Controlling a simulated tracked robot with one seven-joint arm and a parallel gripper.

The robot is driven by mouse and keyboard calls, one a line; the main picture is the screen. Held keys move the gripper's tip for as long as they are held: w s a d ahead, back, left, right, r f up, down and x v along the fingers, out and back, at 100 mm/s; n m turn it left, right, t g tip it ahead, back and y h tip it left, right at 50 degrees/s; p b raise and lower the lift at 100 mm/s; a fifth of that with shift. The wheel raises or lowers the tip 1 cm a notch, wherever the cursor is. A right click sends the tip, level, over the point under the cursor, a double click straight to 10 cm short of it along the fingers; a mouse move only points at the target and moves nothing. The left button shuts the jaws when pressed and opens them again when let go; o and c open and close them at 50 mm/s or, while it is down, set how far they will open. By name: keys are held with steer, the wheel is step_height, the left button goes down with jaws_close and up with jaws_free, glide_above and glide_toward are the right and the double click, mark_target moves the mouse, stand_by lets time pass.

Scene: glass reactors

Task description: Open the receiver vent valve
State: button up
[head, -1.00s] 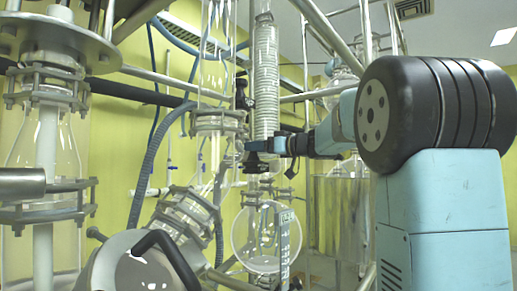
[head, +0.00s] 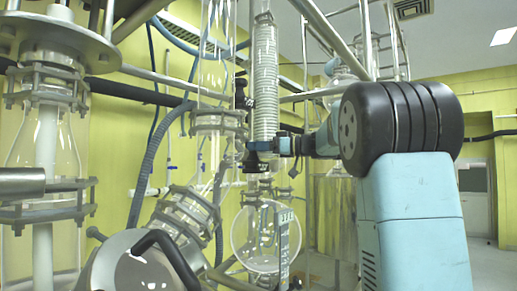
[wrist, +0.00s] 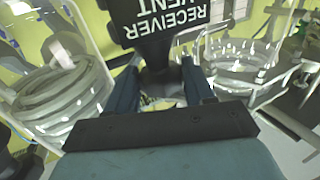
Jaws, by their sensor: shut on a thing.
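In the wrist view a dark plate with white upside-down lettering, reading RECEIVER and part of a second word like VENT, marks the receiver vent valve (wrist: 165,22). Its dark body narrows down between the two fingers of my gripper (wrist: 160,92). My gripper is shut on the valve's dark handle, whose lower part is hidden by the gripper. In the head view my gripper (head: 262,148) reaches left to the glass column, and the valve there is too small and covered to tell its angle. The round glass receiver flask (head: 255,238) hangs below.
A coiled glass condenser (head: 265,85) stands just above my gripper. A flanged glass joint (head: 218,122) is close on the left. Metal pipes (head: 322,92) cross behind my arm. In the wrist view a coiled glass vessel (wrist: 62,95) is near on the left.

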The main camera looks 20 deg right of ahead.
steer(key=shift+w+d+r+n+g+y, duration=0.1)
steer(key=shift+n+g+y, duration=0.25)
steer(key=shift+n+g, duration=0.25)
steer(key=shift+w+n+g+y, duration=0.1)
steer(key=shift+n+g+y, duration=0.3)
steer(key=shift+g, duration=0.4)
steer(key=o, duration=1)
steer(key=shift+s, duration=0.1)
steer(key=shift+o, duration=0.2)
